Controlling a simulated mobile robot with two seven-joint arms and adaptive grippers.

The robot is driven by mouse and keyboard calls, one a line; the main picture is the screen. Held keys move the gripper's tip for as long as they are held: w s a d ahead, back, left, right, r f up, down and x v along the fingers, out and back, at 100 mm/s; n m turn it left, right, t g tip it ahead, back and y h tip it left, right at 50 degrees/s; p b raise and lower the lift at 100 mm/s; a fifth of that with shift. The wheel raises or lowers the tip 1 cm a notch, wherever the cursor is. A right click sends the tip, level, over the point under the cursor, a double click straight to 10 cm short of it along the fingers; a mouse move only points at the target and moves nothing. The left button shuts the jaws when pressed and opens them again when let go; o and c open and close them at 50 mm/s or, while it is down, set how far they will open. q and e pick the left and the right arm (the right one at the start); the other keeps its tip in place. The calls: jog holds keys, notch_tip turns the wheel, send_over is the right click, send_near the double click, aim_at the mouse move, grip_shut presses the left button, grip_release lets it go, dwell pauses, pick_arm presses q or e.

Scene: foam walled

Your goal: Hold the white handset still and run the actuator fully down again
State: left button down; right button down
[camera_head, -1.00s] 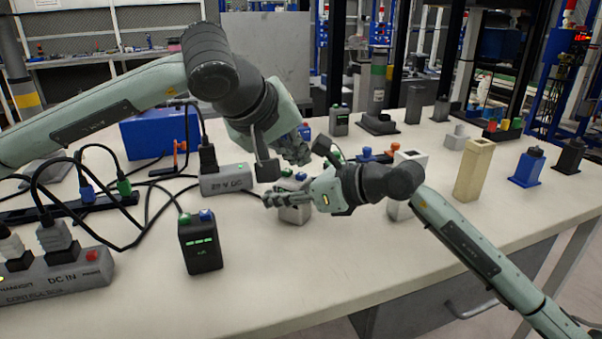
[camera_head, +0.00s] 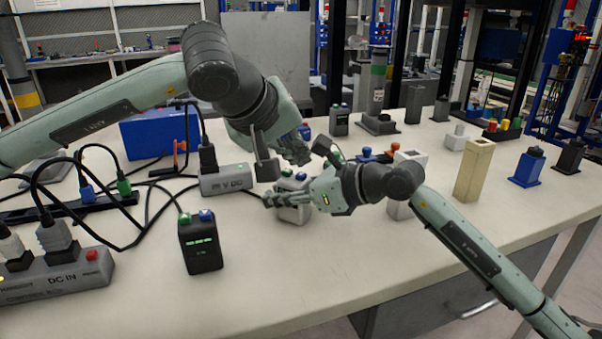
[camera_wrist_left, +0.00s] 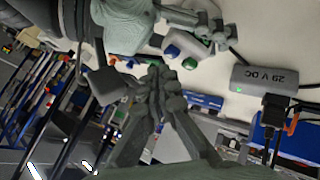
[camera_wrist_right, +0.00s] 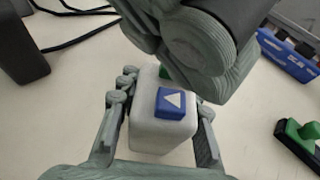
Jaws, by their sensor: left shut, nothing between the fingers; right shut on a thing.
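The white handset (camera_head: 296,213) stands on the table, with a green and a blue button on top. My right gripper (camera_head: 277,201) is shut around its sides. In the right wrist view the handset (camera_wrist_right: 158,134) sits between both fingers, its blue button (camera_wrist_right: 170,103) marked with a white triangle. The green button (camera_wrist_right: 163,72) is mostly hidden behind my left gripper. My left gripper (camera_head: 303,154) is shut and empty, just above the handset. It also shows in the left wrist view (camera_wrist_left: 157,83), close to the buttons. I cannot tell which thing is the actuator.
A black handset (camera_head: 201,247) stands at the front left. A grey power box (camera_head: 226,184) and a control box (camera_head: 60,279) with cables lie left. A white block (camera_head: 399,210) is partly behind my right arm; a beige column (camera_head: 474,170) stands right. The front middle table is clear.

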pick_arm(q)
jog(key=shift+f, duration=0.1)
jog(key=shift+f, duration=0.35)
jog(key=shift+f, duration=0.5)
dwell(1.9)
dwell(2.0)
jog(key=shift+r, duration=0.95)
jog(key=shift+r, duration=0.15)
notch_tip(320, 180, up, 5)
jog(key=shift+f, duration=0.15)
dwell(0.4)
